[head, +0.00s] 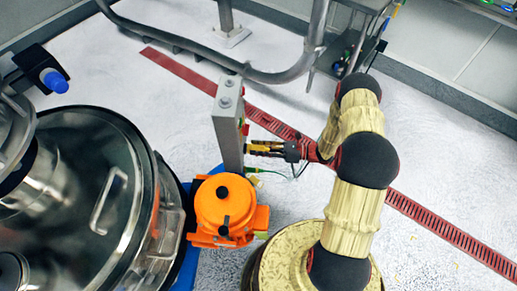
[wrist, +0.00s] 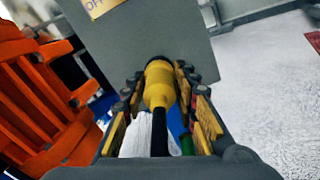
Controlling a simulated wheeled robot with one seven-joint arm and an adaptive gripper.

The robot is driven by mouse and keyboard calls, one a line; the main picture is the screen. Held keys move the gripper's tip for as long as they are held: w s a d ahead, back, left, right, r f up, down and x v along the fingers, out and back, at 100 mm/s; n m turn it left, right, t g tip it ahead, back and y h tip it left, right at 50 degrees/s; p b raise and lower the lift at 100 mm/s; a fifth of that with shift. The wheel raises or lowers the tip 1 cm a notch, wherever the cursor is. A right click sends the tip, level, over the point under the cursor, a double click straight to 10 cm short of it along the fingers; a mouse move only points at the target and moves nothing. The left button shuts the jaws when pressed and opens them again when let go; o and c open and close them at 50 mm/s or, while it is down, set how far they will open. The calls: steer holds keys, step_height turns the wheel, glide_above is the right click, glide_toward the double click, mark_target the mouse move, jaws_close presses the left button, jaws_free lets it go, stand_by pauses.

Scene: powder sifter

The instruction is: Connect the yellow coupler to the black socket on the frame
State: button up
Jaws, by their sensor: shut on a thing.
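The yellow coupler (wrist: 158,85) sits between the two fingers of my gripper (wrist: 162,92) in the wrist view, with a black cable running back from it. My gripper is shut on it. The coupler's far end points at the grey face of the frame post (wrist: 140,42). The black socket is mostly hidden behind the coupler, and I cannot tell whether the two touch. In the head view my gripper (head: 268,149) is at the right side of the upright post (head: 228,128), and the coupler is too small there to make out clearly.
An orange motor unit (head: 224,205) stands just below the post and shows at left in the wrist view (wrist: 38,95). A large steel vessel (head: 85,190) is on the left. Bent metal tubing (head: 255,72) runs behind. White floor at right is free, crossed by a red grating (head: 440,233).

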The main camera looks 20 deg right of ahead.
steer(key=shift+a, duration=0.15)
steer(key=o, duration=1.3)
steer(key=v, duration=1.2)
